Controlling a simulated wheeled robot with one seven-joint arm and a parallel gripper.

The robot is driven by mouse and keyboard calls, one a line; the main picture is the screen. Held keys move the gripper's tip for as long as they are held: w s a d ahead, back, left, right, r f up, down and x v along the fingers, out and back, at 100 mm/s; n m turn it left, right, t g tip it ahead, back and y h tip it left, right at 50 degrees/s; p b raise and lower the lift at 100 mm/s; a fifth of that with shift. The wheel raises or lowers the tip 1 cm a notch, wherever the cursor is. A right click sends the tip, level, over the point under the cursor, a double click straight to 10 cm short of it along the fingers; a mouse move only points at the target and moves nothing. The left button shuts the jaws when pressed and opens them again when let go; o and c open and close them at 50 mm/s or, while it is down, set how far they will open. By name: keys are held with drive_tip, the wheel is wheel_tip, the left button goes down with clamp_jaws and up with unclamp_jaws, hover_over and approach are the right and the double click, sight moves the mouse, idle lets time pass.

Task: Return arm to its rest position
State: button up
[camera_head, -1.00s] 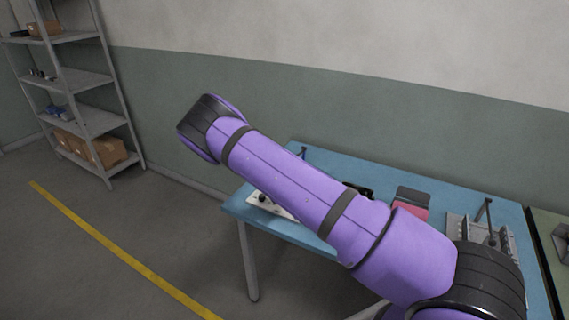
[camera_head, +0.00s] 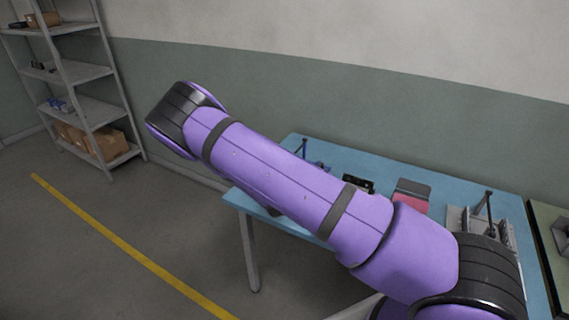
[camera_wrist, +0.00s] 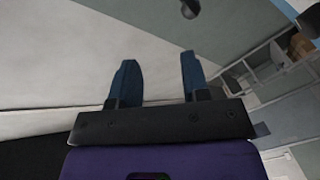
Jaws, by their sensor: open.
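My purple arm reaches from the lower right to the upper left in the head view, in front of the blue table. My gripper does not show in the head view. In the wrist view my gripper (camera_wrist: 158,80) has its two blue fingers apart, with nothing between them. Beyond the fingers are pale wall surfaces. The view there is tilted.
The blue table (camera_head: 393,165) holds a red-and-grey item (camera_head: 411,194), a small black item (camera_head: 357,183) and a grey fixture (camera_head: 483,225), partly behind my arm. A shelf rack (camera_head: 92,108) with boxes stands at left, also in the wrist view (camera_wrist: 262,68). Open floor (camera_head: 95,205) has a yellow line.

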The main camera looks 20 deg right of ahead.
drive_tip(key=shift+s+a, duration=0.15)
drive_tip(key=shift+s, duration=0.3)
drive_tip(key=shift+r, duration=0.1)
drive_tip(key=s+a+r+m+g+y, duration=0.2)
drive_tip(key=s+r+m+g+y, duration=0.3)
drive_tip(key=r, duration=0.9)
drive_tip(key=s+a+r+m+g+y, duration=0.1)
drive_tip(key=s+r+g+y, duration=0.2)
drive_tip(key=s+r, duration=1.25)
drive_tip(key=s, duration=0.3)
drive_tip(key=s+d+r+g, duration=0.1)
drive_tip(key=s+r, duration=0.4)
drive_tip(key=s, duration=0.4)
drive_tip(key=s+d+r+n+g, duration=0.1)
drive_tip(key=s+r, duration=0.4)
drive_tip(key=s, duration=0.3)
drive_tip(key=shift+s+r, duration=0.3)
drive_tip(key=shift+s, duration=0.1)
